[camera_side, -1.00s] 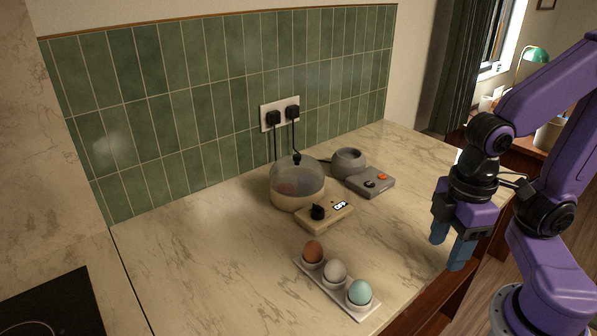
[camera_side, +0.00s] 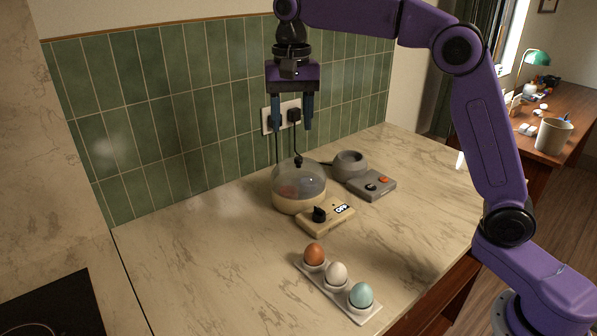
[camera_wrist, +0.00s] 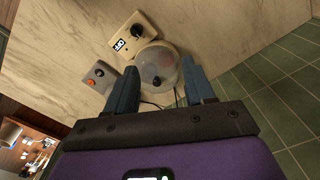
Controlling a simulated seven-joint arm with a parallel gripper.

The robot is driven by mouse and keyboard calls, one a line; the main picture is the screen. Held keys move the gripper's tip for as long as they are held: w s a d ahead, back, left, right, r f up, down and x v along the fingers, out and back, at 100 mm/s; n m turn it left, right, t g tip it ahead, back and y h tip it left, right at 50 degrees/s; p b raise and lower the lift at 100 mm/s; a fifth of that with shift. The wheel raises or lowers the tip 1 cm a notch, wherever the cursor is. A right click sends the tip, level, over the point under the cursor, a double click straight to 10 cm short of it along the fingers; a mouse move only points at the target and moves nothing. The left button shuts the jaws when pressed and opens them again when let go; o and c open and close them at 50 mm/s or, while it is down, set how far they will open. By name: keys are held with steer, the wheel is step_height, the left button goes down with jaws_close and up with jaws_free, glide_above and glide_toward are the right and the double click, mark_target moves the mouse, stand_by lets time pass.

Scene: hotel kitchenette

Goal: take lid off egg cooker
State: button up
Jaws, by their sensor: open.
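The egg cooker (camera_side: 297,201) has a round cream base and stands on the counter near the tiled wall. Its clear domed lid (camera_side: 299,178) sits on the base, with a small dark knob (camera_side: 298,160) on top. A reddish-brown thing shows through the dome. The cooker's cream control box (camera_side: 326,218) has a dark dial and a display reading OFF. My gripper (camera_side: 292,127) is open and empty, pointing down above the lid with a clear gap. In the wrist view the lid (camera_wrist: 157,66) lies between and beyond my blue fingers (camera_wrist: 160,92).
A grey appliance (camera_side: 350,163) with a control box (camera_side: 371,185) stands just right of the cooker. A white tray (camera_side: 372,312) holds brown, white and blue eggs in front. Black plugs (camera_side: 293,115) with hanging cords are in the wall socket behind. The counter's left part (camera_side: 190,240) is clear.

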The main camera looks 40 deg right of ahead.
steer(key=w+d+r+m, duration=0.1)
steer(key=w+d+m, duration=0.3)
steer(key=w+m, duration=0.15)
steer(key=m, duration=0.3)
glide_above(299, 158)
steer(key=shift+a+f, duration=0.15)
steer(key=shift+f, duration=2.6)
steer(key=shift+a+f, duration=0.1)
steer(key=shift+f, duration=2.65)
steer(key=shift+d+f, duration=0.2)
steer(key=shift+f, duration=2.5)
jaws_close()
